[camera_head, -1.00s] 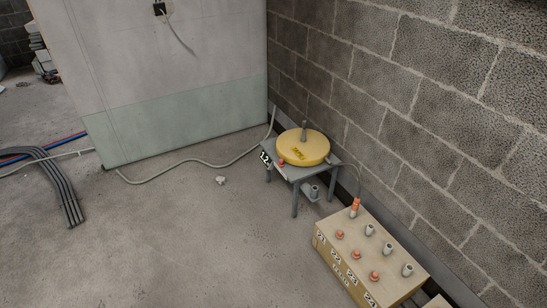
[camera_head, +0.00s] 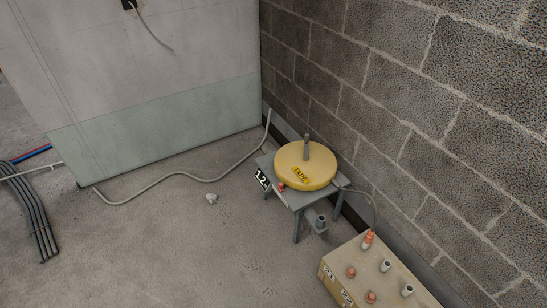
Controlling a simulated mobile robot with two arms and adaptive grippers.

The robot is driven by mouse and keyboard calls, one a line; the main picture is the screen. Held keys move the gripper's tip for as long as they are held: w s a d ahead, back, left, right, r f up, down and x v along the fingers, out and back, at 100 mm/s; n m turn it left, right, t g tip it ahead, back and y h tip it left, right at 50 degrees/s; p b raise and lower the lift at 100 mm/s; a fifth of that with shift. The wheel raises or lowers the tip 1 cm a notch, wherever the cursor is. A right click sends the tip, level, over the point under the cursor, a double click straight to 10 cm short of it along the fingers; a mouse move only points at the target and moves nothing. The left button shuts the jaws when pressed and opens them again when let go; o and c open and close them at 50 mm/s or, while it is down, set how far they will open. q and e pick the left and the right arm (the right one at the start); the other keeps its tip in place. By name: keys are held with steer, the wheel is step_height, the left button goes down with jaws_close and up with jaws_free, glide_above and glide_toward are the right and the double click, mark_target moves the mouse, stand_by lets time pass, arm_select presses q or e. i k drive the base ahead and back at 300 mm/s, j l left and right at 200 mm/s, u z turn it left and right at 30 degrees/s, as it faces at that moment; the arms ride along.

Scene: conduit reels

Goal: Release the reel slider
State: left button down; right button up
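A grey upright post (camera_head: 306,147) rises from the reel's middle. A grey cylinder (camera_head: 320,222) sits low at the stand's right side. Neither of my grippers shows in the view.
A tan box (camera_head: 335,281) with red and grey stubs stands at the lower right, a cable running from it towards the reel. A grey hose (camera_head: 182,174) lies along the pale wall panel (camera_head: 150,125). A small white lump (camera_head: 211,198) lies on open floor. Dark pipes (camera_head: 34,218) lie at left.

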mark_target(280, 186)
steer(key=i+j, duration=0.15)
steer(key=i, duration=0.35)
steer(key=i+j+z, duration=0.1)
steer(key=i, duration=0.45)
steer(key=i+j, duration=0.2)
steer(key=i, duration=0.3)
